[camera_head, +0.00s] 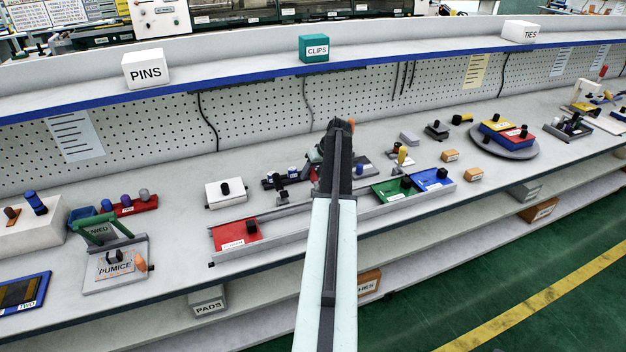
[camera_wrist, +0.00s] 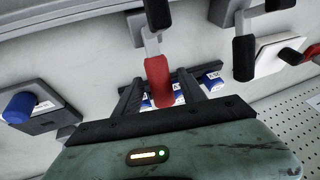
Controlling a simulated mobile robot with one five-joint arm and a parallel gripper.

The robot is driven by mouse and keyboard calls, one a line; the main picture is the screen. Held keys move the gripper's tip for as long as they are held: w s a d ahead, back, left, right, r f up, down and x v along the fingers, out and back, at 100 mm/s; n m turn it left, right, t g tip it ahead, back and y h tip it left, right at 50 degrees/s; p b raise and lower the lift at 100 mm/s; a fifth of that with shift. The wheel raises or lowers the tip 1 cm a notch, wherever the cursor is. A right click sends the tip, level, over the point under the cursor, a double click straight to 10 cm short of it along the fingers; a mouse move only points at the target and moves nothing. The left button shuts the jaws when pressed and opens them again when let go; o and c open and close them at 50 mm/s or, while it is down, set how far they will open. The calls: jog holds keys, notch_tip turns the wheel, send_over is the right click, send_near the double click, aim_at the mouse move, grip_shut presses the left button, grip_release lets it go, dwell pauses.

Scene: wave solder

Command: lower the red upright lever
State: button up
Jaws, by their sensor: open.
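The red lever (camera_wrist: 158,82) shows in the wrist view as a red grip on a light metal stem, which runs up the picture to a grey base (camera_wrist: 138,28). My gripper (camera_wrist: 160,78) is open, with one dark finger on each side of the red grip. I cannot tell whether either finger touches it. In the head view my gripper (camera_head: 316,158) is mostly hidden behind my arm, over the middle of the bench, and the lever cannot be made out clearly there.
A black-handled lever (camera_wrist: 243,57) stands to the right in the wrist view; a blue knob (camera_wrist: 18,107) is at left. Blue labelled pieces (camera_wrist: 212,82) lie beyond my fingers. In the head view, a white box (camera_head: 225,193) and red tray (camera_head: 236,233) lie left of my arm.

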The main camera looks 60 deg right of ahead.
jog(key=shift+r, duration=0.1)
grip_shut()
dwell(1.2)
